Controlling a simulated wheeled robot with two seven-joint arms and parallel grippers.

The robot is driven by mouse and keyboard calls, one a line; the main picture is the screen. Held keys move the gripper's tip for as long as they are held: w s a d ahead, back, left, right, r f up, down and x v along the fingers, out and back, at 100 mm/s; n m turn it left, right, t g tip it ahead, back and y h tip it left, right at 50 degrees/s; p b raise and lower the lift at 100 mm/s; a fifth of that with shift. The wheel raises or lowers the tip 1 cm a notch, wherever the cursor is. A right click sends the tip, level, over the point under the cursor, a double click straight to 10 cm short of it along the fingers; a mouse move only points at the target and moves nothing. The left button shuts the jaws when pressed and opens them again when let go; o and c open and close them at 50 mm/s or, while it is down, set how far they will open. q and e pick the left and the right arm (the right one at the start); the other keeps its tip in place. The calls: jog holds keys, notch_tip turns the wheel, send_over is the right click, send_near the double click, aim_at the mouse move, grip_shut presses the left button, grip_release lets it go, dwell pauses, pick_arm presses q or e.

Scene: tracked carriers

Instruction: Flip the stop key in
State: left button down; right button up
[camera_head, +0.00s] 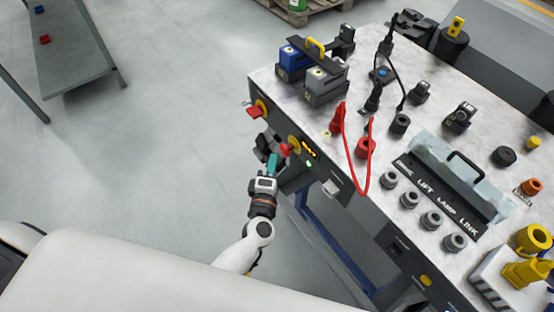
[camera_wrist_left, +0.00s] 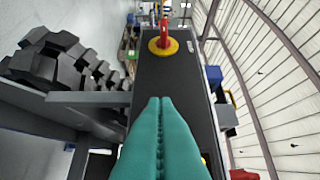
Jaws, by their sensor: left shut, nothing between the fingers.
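Two red handles on yellow round bases sit on the dark front panel of the bench. One red key (camera_head: 257,108) is near the panel's left end and sticks out from its yellow disc. The other red part (camera_head: 285,149) is further right along the panel, close to my left gripper (camera_head: 273,160). I cannot tell for certain which is the stop key. In the left wrist view, a red key (camera_wrist_left: 164,35) stands out from a yellow disc beyond the teal fingertips (camera_wrist_left: 160,101), apart from them. My left gripper is shut and empty. My right gripper is not in view.
The bench top (camera_head: 380,145) carries blue and grey boxes, black plugs and a looping red cable (camera_head: 367,180) that hangs over the front edge. A white switch (camera_head: 331,187) is further right on the panel.

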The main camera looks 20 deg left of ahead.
pick_arm(q)
jog(key=shift+w+d, duration=0.5)
jog(key=shift+w, duration=0.05)
